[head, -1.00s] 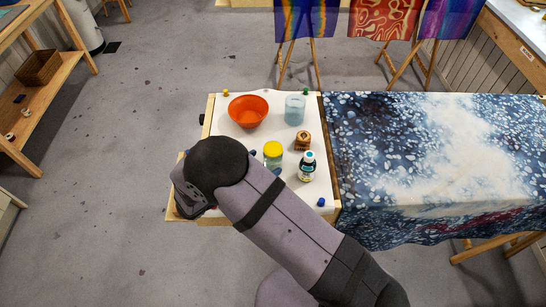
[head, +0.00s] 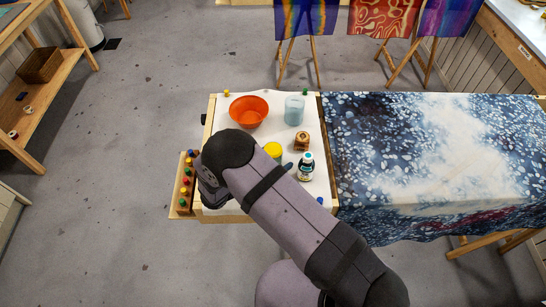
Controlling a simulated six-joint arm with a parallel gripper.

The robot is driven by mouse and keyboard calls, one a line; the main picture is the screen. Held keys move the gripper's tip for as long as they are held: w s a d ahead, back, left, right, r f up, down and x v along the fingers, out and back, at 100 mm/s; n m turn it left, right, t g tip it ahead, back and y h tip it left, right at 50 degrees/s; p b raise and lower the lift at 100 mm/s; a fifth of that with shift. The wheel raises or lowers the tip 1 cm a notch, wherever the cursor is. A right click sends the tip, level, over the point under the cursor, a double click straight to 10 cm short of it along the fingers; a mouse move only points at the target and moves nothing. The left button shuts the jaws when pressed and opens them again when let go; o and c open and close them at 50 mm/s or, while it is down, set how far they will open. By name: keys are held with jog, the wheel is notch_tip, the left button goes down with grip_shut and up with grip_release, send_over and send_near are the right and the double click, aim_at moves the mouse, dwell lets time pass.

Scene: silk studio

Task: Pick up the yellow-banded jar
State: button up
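The yellow-topped jar (head: 273,149) stands on the white-covered table, just beyond my forearm. Its yellow top shows, and my arm hides most of its lower body. My arm reaches in from the lower right, and its dark wrist joint covers the table's front left part. My gripper is mostly hidden behind the arm. A small blue-grey piece (head: 287,167) just right of the jar may be a fingertip. I cannot tell whether the gripper is open or shut, or whether it touches the jar.
A dark bottle with a pale blue cap (head: 306,167) and a small brown jar (head: 302,141) stand close right of the jar. Behind are an orange bowl (head: 248,111) and a pale blue cup (head: 294,110). A wooden rack of coloured pegs (head: 181,194) is at the left edge.

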jog(key=c, duration=1.3)
jog(key=shift+r, duration=0.3)
jog(key=shift+r+b, duration=1.45)
jog(key=shift+r, duration=3.25)
